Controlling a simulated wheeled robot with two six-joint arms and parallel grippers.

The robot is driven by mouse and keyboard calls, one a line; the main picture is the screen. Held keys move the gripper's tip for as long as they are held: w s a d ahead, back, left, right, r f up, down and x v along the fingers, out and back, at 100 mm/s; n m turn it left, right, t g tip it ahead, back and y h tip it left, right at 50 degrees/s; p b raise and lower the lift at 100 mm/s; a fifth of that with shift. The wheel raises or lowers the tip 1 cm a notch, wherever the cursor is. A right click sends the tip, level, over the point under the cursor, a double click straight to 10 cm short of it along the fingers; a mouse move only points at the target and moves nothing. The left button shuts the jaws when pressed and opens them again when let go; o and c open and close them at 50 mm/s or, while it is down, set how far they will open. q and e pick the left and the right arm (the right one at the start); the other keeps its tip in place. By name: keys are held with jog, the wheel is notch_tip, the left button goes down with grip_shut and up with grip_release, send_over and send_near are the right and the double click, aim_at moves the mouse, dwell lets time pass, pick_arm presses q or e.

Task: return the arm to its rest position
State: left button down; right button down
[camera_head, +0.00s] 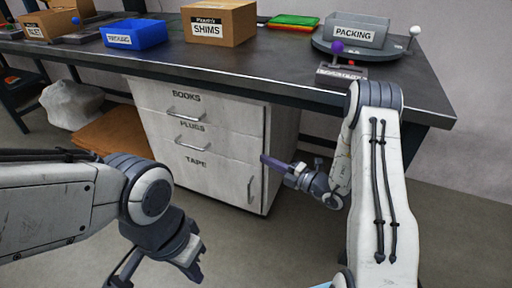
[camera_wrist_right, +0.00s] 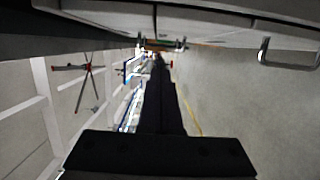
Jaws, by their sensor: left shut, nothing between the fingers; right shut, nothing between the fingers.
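My left arm comes in from the left in the head view, and its gripper (camera_head: 194,268) hangs low over the floor in front of the bench, shut and empty. My right arm comes up from the bottom right and bends down at its elbow. Its gripper (camera_head: 268,160) points left in front of the drawer cabinet, shut with nothing in it. In the right wrist view the dark shut fingers (camera_wrist_right: 160,75) reach up the middle of the picture. Whether the right gripper touches the cabinet front is hard to tell; it looks apart.
A dark bench (camera_head: 270,62) carries a blue bin (camera_head: 133,33), a SHIMS box (camera_head: 219,22), a green tray (camera_head: 295,20) and a grey PACKING bin (camera_head: 356,30) on a round turntable. Below is a white drawer cabinet (camera_head: 215,180) with handles. Floor in front is clear.

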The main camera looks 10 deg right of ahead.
jog(key=s+a+r+n+g+y, duration=0.2)
jog(key=s+a+r+n+g, duration=0.1)
jog(key=s+a+n+g, duration=0.25)
jog(key=s+a+r+n+g+y, duration=0.2)
jog(key=s+a+r+n+g, duration=0.15)
jog(key=a+n, duration=0.45)
jog(key=s+a+r+n+g+h, duration=0.2)
jog(key=s+a+n+g, duration=0.5)
jog(key=s+n, duration=0.25)
jog(key=s+d+n+g+h, duration=0.25)
jog(key=s+n+h, duration=0.55)
jog(key=s+n, duration=0.65)
jog(key=d+r+n+t+h, duration=0.2)
jog(key=d+n+t+h, duration=0.25)
jog(key=n, duration=1.15)
notch_tip(320, 180, up, 38)
jog(key=p, duration=3.9)
jog(key=shift+r, duration=0.15)
